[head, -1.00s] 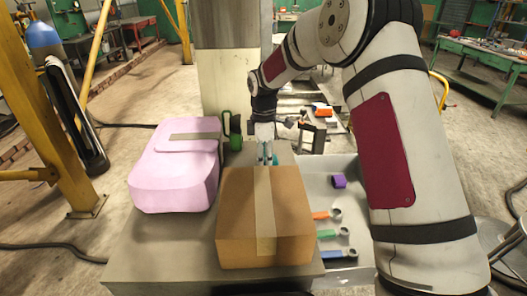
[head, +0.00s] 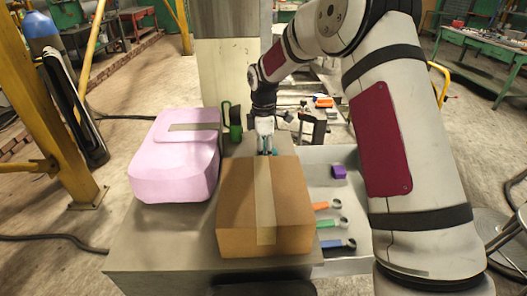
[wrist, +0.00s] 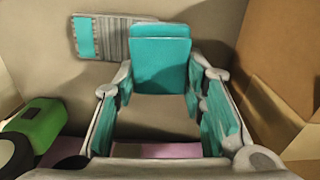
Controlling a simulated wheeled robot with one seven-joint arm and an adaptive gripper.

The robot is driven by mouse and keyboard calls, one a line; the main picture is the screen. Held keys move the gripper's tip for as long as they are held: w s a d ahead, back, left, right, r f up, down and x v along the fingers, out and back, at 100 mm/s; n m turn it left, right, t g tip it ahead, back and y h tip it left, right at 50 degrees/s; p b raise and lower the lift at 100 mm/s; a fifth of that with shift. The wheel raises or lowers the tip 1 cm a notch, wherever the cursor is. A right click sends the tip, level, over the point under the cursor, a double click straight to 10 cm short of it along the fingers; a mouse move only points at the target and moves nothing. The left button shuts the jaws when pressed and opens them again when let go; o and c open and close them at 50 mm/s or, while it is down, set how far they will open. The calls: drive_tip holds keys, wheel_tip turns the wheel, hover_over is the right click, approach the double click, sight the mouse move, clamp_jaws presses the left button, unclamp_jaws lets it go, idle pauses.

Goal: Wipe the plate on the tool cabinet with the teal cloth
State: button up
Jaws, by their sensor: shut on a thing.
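My gripper (wrist: 160,75) reaches down behind the cardboard box over the grey cabinet top. Its two fingers, with teal faces, stand apart and are shut on the teal cloth (wrist: 160,65), a folded block between the fingertips. The gripper (head: 266,152) and a bit of teal show just behind the box in the head view. A flat grey striped plate (wrist: 120,38) with a teal band at its left end lies on the tool cabinet (head: 160,255), beyond the cloth and partly covered by it in the wrist view. I cannot tell whether cloth and plate touch. The plate is hidden in the head view.
The cardboard box (head: 290,205) stands close in front of my gripper. A pink case (head: 175,165) lies to the left. A green object (head: 234,122) stands just left of the gripper. An open drawer (head: 355,205) at right holds wrenches and a purple block (head: 338,171).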

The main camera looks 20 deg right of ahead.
drive_tip(key=shift+f, duration=0.85)
drive_tip(key=shift+b, duration=0.3)
